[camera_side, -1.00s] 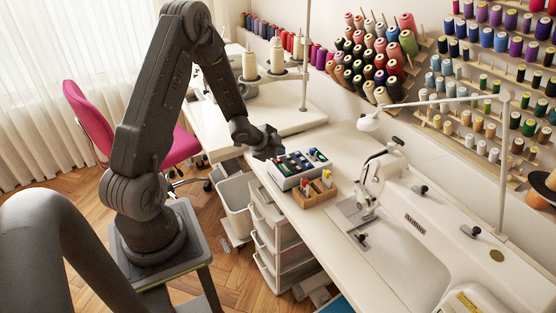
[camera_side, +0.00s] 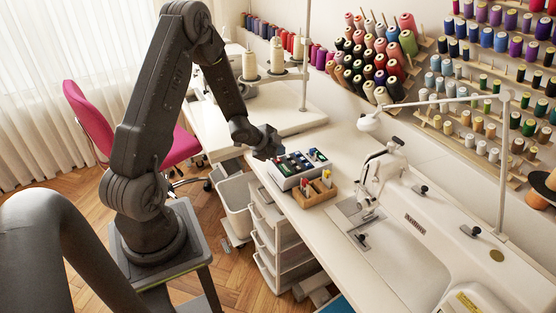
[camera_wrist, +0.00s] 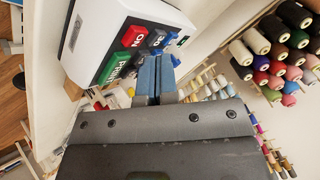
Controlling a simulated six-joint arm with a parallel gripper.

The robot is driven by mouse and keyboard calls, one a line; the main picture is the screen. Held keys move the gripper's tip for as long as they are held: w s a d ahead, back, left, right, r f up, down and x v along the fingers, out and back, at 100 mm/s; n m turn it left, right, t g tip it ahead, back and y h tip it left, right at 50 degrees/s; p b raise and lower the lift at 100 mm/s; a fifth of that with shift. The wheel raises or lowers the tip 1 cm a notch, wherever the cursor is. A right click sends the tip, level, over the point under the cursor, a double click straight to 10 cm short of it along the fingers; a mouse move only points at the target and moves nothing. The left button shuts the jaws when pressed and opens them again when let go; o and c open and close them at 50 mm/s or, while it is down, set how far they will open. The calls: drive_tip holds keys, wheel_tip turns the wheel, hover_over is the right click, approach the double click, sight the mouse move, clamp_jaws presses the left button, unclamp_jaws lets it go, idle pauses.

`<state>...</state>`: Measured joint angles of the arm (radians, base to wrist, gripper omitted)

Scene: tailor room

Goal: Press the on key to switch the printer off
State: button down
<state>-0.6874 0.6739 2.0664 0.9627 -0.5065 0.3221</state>
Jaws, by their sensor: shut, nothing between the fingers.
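The printer (camera_side: 283,181) is a small white box with a dark top panel and coloured keys, standing on the table in the side view. In the wrist view its white casing (camera_wrist: 84,33) is at the upper left. The red on key (camera_wrist: 134,36), marked ON, is on the dark panel, with a green key (camera_wrist: 114,68) marked PRINT beside it. My gripper (camera_wrist: 155,60) is shut and empty. Its blue fingertips overlap the panel in the picture, near the red key and blue keys (camera_wrist: 168,40). I cannot tell whether they touch. The side view shows my gripper (camera_side: 272,154) at the printer's left edge.
A wooden block (camera_side: 312,196) with coloured pieces stands right in front of the printer. A white sewing machine (camera_side: 420,225) is to the right. Thread cones (camera_side: 372,60) hang on the wall behind. The white table (camera_side: 345,150) is clear behind the printer.

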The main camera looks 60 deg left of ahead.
sight(278, 160)
drive_tip(key=shift+f, duration=0.1)
idle(0.3)
drive_tip(key=shift+f, duration=0.3)
drive_tip(key=shift+f, duration=0.45)
idle(0.6)
drive_tip(key=shift+r, duration=0.85)
drive_tip(key=shift+r, duration=2.55)
